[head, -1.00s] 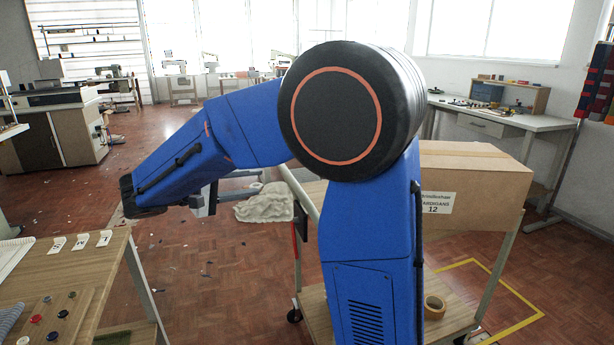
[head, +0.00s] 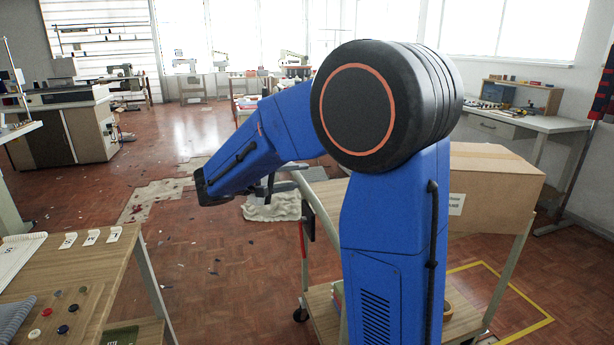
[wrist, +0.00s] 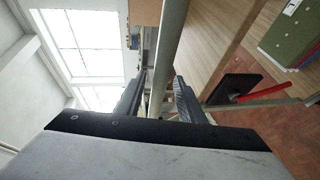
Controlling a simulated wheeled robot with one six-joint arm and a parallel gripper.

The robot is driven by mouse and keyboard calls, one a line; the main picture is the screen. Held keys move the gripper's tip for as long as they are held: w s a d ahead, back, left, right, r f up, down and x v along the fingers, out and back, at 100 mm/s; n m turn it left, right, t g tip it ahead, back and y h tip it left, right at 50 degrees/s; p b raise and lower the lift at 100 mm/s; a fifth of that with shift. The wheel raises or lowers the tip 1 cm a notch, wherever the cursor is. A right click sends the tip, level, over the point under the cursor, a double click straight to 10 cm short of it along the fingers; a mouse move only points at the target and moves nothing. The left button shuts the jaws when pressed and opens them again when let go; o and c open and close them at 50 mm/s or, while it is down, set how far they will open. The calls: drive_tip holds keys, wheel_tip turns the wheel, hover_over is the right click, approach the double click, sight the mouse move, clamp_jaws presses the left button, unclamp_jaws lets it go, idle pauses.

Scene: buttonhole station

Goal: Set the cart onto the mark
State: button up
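The cart (head: 332,190) is a wood-topped trolley with metal legs, partly hidden behind my arm. A large cardboard box (head: 497,190) sits on its top. Its grey handle bar (head: 316,205) is on the near-left side. The mark is a yellow tape outline (head: 516,291) on the floor at the lower right; the cart's right leg stands close to it and much of it is hidden. In the wrist view, my gripper (wrist: 160,76) has its two fingers on either side of the handle bar (wrist: 171,40), with narrow gaps beside the bar.
A wooden table with buttons (head: 120,262) stands at the left. A roll of tape (head: 447,308) lies on the cart's lower shelf. A pale cloth heap (head: 272,205) lies beyond the handle. A workbench (head: 525,122) stands at the back right. Open floor lies between table and cart.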

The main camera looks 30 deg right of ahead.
drive_tip(key=shift+x, duration=1.95)
clamp_jaws()
